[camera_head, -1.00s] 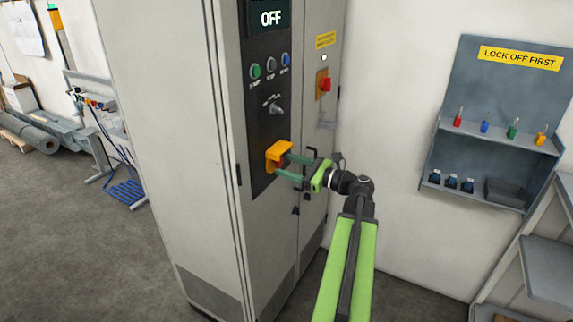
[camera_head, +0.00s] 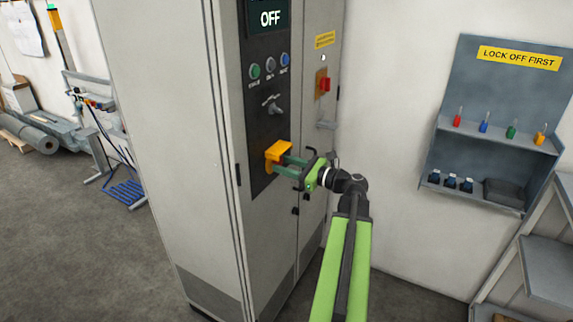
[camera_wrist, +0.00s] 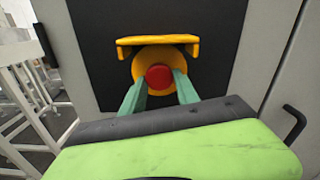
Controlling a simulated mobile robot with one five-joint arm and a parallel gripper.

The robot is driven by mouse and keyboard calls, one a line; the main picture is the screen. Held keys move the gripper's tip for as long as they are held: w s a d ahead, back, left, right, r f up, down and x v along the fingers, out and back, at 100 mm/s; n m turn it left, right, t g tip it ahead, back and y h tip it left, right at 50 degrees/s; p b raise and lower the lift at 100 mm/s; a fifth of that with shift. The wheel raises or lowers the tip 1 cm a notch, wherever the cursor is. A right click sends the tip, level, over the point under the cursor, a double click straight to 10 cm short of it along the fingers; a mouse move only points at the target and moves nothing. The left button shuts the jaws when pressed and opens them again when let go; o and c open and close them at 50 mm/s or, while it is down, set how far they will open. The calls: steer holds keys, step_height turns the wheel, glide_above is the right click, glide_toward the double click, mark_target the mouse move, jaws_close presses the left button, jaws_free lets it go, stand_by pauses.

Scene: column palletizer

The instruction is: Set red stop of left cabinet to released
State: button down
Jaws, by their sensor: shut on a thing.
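The red stop (camera_wrist: 158,77) is a round red button on a yellow base under a yellow hood (camera_head: 279,150), low on the dark panel of the left cabinet (camera_head: 172,130). In the head view the hood and my fingers hide the button. My gripper (camera_wrist: 159,88) is at the button, with one green finger on each side of it, shut on the red stop. The fingertips reach in front of the yellow base in the wrist view.
The panel above has an OFF display (camera_head: 270,18), several round buttons and a selector knob (camera_head: 276,108). A red switch (camera_head: 323,84) is on the cabinet section to the right. A lock-off board (camera_head: 495,120) with several padlocks hangs on the right wall.

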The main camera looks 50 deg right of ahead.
steer(key=shift+s, duration=0.1)
steer(key=shift+v, duration=1.05)
steer(key=c, duration=1)
jaws_free()
steer(key=shift+d, duration=0.1)
steer(key=shift+o, duration=0.5)
steer(key=shift+s, duration=0.1)
